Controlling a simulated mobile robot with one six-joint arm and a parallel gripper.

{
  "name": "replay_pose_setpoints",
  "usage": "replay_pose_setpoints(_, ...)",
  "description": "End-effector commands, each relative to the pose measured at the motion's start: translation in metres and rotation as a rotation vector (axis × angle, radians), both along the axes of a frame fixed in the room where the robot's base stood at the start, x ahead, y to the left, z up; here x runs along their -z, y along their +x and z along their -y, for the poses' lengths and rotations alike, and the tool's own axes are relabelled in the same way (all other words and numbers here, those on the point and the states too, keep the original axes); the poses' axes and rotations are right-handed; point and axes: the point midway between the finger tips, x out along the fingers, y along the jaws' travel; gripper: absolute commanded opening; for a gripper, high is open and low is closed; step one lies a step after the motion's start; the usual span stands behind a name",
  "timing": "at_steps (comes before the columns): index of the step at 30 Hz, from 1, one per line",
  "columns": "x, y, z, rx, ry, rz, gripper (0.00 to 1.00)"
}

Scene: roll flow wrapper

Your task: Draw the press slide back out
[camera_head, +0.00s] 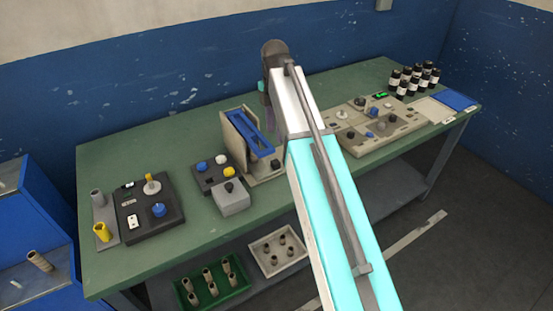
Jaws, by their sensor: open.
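The press is a beige upright housing (233,143) on the bench, left of my arm. A blue slotted part (248,132), which looks like its slide, lies tilted along its top, sloping down to the right. A dark knob stands at the foot of the press on its right side. My arm reaches up and over the bench, and its wrist hangs down just right of the blue part. My gripper (269,125) is open and mostly hidden behind my own arm. I cannot tell whether it touches the slide.
Left of the press are a small control box (231,198), a button panel (214,174) and a dark panel (148,212). Right of my arm are a beige panel (378,143), several dark bottles (413,80) and a blue tray (455,101). The back left bench is clear.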

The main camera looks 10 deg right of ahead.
Motion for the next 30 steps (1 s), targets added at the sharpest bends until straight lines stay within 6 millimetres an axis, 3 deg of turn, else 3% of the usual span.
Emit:
replay_pose_setpoints(8,0.019,-0.001,0.002,0.002,0.0,-0.002,0.41)
replay_pose_setpoints(30,0.098,-0.001,0.003,0.004,0.0,-0.002,0.41)
